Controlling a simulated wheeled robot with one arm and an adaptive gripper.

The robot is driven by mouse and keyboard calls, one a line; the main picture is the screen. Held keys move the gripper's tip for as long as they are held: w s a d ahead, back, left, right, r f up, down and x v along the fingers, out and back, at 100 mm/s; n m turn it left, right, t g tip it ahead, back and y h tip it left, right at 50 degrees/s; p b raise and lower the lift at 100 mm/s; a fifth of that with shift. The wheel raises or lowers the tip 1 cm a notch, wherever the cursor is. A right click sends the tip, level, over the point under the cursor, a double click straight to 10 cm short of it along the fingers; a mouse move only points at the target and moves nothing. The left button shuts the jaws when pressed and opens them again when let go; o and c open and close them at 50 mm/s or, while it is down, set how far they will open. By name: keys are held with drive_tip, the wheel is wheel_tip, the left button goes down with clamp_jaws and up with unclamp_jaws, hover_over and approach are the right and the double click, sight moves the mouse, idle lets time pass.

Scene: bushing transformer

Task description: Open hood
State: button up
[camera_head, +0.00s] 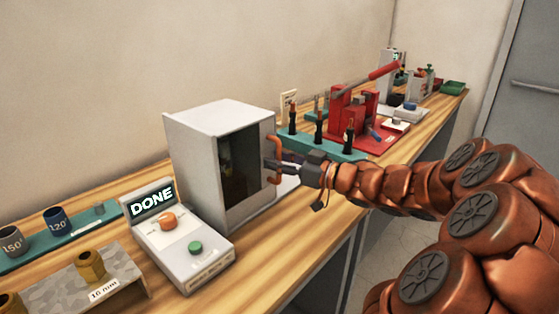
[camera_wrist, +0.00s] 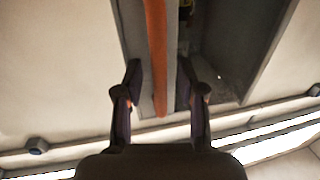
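The hood is a light grey box (camera_head: 195,165) with a dark front (camera_head: 235,180), standing on the wooden bench in the head view. An orange upright handle (camera_head: 276,178) is at the right edge of its front. My gripper (camera_head: 272,160) is at the handle, coming from the right. In the wrist view, my gripper (camera_wrist: 159,68) is open, with one finger on each side of the orange handle bar (camera_wrist: 157,55). Gaps show between the bar and both fingers. I cannot tell whether the hood's front panel is slightly ajar.
A control unit (camera_head: 190,245) reading "DONE" stands directly left of the hood. Marked cups (camera_head: 58,221) and brass nuts (camera_head: 90,265) are further left. A red lever press (camera_head: 350,110) and tools on a teal rack stand behind the handle. The floor in front is clear.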

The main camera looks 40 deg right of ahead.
clamp_jaws()
idle(0.3)
drive_tip(key=shift+d, duration=0.15)
drive_tip(key=w+d+p, duration=0.3)
drive_tip(key=d+p, duration=0.5)
drive_tip(key=d, duration=0.8)
drive_tip(key=shift+w, duration=0.35)
unclamp_jaws()
drive_tip(key=shift+s, duration=0.1)
